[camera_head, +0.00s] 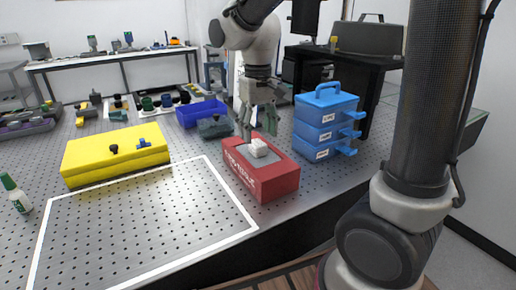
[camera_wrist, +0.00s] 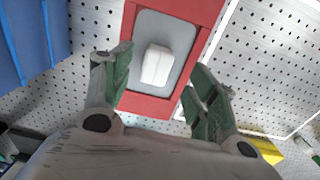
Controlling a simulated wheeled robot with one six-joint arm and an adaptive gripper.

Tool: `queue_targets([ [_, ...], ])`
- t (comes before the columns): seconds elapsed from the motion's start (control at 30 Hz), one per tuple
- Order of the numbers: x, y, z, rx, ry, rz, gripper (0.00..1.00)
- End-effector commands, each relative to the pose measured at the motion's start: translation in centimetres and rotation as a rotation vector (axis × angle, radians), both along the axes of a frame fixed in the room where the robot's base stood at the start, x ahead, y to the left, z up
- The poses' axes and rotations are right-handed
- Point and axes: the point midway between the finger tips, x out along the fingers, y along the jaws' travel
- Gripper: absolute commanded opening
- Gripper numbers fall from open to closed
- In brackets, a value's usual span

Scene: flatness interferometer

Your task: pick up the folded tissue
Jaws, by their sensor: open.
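The folded tissue (camera_head: 258,148) is a small white block lying on the grey top of a red box (camera_head: 284,184). In the wrist view the tissue (camera_wrist: 157,66) sits upright in the grey recess of the red box (camera_wrist: 150,105), beyond and between my fingertips. My gripper (camera_head: 259,125) is above the back of the red box, pointing down. In the wrist view my gripper (camera_wrist: 155,75) has its two green-padded fingers spread apart, with nothing between the pads touching them. The whole tissue is visible in the wrist view.
A blue stacked drawer case (camera_head: 325,125) stands close to the right of the red box. A yellow case (camera_head: 115,152) lies to the left, and a blue bin (camera_head: 202,113) stands behind. A white-outlined area of the perforated table (camera_head: 140,222) is clear.

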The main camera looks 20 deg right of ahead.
Motion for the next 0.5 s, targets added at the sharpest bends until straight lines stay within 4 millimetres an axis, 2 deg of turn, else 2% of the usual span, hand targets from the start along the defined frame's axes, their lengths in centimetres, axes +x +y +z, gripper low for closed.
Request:
queue_targets([
  [0.3, 0.8, -0.2, -4.5, 0.0, 0.001, 0.0, 0.59],
  [0.5, 0.9, -0.2, -5.1, 0.0, -0.001, 0.0, 0.59],
])
